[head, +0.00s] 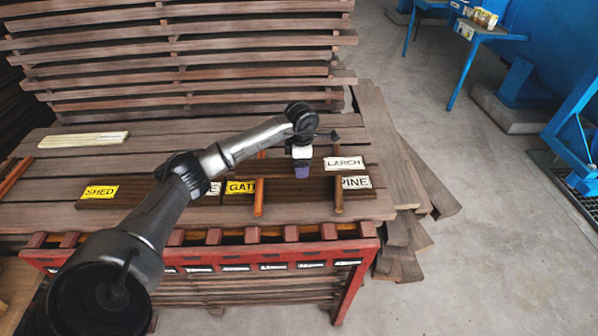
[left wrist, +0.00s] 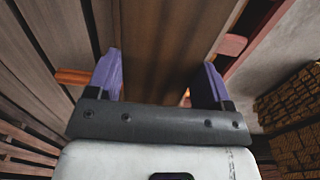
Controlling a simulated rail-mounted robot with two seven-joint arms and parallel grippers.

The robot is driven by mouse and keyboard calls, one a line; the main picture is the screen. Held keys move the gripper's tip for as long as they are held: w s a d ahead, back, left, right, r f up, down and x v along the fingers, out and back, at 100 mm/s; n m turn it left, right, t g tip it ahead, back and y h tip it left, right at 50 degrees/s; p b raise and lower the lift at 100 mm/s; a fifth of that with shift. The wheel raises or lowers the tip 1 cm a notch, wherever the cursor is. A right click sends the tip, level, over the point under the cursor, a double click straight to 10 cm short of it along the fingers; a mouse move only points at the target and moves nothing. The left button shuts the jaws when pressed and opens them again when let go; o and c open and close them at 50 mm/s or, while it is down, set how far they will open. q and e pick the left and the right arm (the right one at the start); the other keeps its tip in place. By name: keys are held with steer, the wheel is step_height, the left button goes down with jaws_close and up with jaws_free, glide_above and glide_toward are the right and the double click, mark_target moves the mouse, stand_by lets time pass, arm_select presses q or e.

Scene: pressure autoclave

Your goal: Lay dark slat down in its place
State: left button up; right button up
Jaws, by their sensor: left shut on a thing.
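My left gripper (head: 302,172) reaches in from the left and points down over the stacked boards. Its purple fingers stand on either side of a dark brown slat in the left wrist view (left wrist: 160,82), and it is shut on this slat (left wrist: 180,40). In the head view the dark slat (head: 300,190) lies under the fingers, near the yellow GATE label (head: 240,187) and white PINE label (head: 356,182). I cannot tell whether it touches the boards below. Two reddish sticks, left (head: 259,198) and right (head: 338,195), show beside the gripper. My right gripper is out of view.
A dark strip with a yellow SHED label (head: 100,192) lies to the left. A white LARCH label (head: 343,163) lies behind the right stick. A red rack (head: 350,250) runs along the front, and stacked boards (head: 200,55) rise behind. Clear floor (head: 450,230) lies right.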

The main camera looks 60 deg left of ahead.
arm_select(q)
steer(key=shift+s+a+f, duration=0.1)
steer(key=shift+a+f, duration=0.25)
steer(key=shift+a, duration=0.15)
steer(key=shift+f, duration=1.95)
steer(key=shift+f, duration=0.45)
steer(key=shift+f+b, duration=0.1)
steer(key=shift+b, duration=0.2)
steer(key=o, duration=1.1)
steer(key=shift+c, duration=0.2)
steer(key=shift+o, duration=0.7)
